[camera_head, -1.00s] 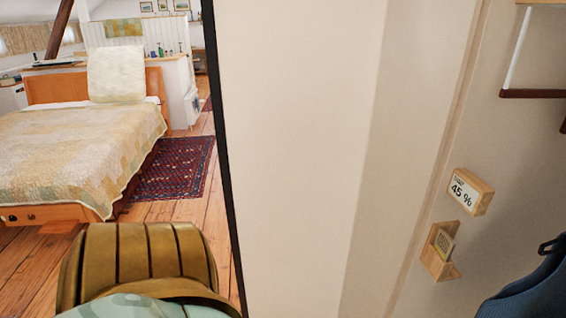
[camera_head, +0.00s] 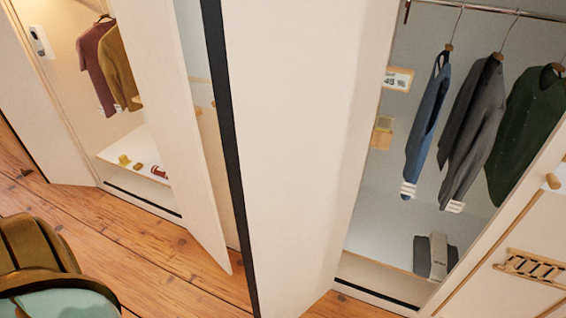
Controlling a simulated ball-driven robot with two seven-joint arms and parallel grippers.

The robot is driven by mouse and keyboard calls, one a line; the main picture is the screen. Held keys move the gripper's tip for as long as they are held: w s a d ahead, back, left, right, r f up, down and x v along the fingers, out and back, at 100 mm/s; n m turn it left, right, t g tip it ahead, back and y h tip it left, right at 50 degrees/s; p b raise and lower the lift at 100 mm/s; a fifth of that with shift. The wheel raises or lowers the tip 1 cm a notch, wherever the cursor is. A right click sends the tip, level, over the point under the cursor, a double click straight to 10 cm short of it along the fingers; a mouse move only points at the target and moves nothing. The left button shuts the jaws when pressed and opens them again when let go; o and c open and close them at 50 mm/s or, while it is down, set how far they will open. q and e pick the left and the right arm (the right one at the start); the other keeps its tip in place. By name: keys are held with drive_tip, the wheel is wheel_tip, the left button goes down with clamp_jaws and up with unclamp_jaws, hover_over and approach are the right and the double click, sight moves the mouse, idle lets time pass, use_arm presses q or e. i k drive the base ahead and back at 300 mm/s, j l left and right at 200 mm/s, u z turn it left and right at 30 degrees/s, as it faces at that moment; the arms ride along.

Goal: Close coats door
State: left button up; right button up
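A large pale door (camera_head: 290,130) with a black edge stands open in the middle of the camera_head view. It stands beside a wardrobe section (camera_head: 385,215) where blue (camera_head: 427,125), grey (camera_head: 475,125) and dark green (camera_head: 530,125) garments hang from a rail. A second pale door (camera_head: 168,110) stands open further left, beside a section with dark red and mustard garments. No label shows which is the coats door. Neither gripper is in view, and I see no contact with a door.
A grey folded item (camera_head: 435,257) lies on the floor of the right section. A small display (camera_head: 398,80) is on its inner wall. A white panel with a wooden ladder shape (camera_head: 533,267) stands at the lower right.

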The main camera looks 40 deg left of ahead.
sight(297, 85)
drive_tip(key=k+j+z, duration=0.15)
drive_tip(key=j, duration=0.25)
drive_tip(key=j+z, duration=0.2)
drive_tip(key=j, duration=0.25)
drive_tip(key=k+j+z, duration=0.15)
drive_tip(key=j, duration=0.2)
drive_tip(key=k+j+z, duration=0.2)
drive_tip(key=j, duration=0.15)
drive_tip(key=i+j+z, duration=0.15)
drive_tip(key=j, duration=0.35)
drive_tip(key=j+z, duration=0.15)
drive_tip(key=j, duration=0.4)
drive_tip(key=i+j+z, duration=0.15)
drive_tip(key=j, duration=0.4)
